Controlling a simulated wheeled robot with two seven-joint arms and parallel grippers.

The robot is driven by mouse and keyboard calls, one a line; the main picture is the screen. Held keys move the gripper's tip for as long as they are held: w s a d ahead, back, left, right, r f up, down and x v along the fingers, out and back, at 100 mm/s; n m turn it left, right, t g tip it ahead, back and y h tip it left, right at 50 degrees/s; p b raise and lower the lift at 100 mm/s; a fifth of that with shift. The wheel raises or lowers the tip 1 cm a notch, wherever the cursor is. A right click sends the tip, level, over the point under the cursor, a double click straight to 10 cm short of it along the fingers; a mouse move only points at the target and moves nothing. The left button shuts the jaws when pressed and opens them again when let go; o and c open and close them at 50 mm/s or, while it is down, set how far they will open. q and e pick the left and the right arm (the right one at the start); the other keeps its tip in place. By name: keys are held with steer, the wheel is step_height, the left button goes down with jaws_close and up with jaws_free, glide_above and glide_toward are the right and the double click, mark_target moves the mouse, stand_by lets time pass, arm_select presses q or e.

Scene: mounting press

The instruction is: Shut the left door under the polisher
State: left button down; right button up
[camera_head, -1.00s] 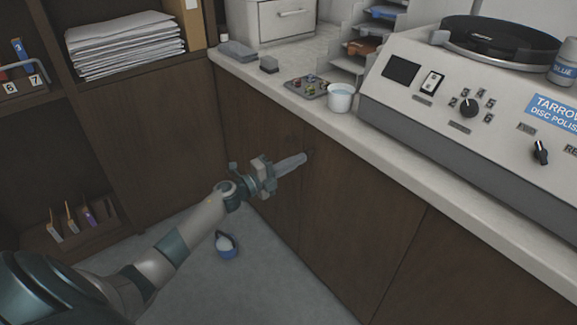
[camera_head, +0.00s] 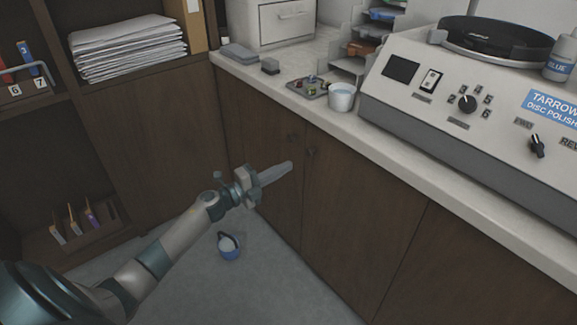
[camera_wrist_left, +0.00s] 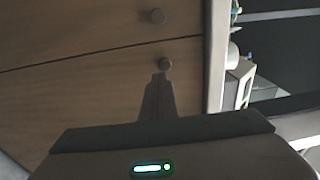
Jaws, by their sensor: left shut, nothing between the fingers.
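The left door (camera_head: 255,145) is a dark brown panel in the cabinet front below the counter. It looks flush with the right door (camera_head: 350,205), with a thin seam between them. A round knob (camera_head: 292,137) sits at the left door's upper edge by the seam, and a second knob (camera_head: 311,152) is on the right door. Both knobs show in the wrist view, the left door's knob (camera_wrist_left: 158,16) above the other (camera_wrist_left: 165,64). My left gripper (camera_head: 288,167) is shut and empty, its tip below the knobs and seemingly apart from the doors. My right gripper is out of view.
The counter (camera_head: 395,143) overhangs the doors and carries the disc polisher (camera_head: 450,125), a white cup (camera_head: 341,97) and a small parts tray (camera_head: 309,87). Shelves with papers (camera_head: 125,48) stand left.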

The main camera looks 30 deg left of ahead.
arm_select(q)
steer(key=v, duration=0.7)
steer(key=shift+s, duration=0.4)
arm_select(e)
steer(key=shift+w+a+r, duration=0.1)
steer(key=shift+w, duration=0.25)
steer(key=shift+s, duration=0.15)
arm_select(q)
steer(key=shift+d, duration=0.1)
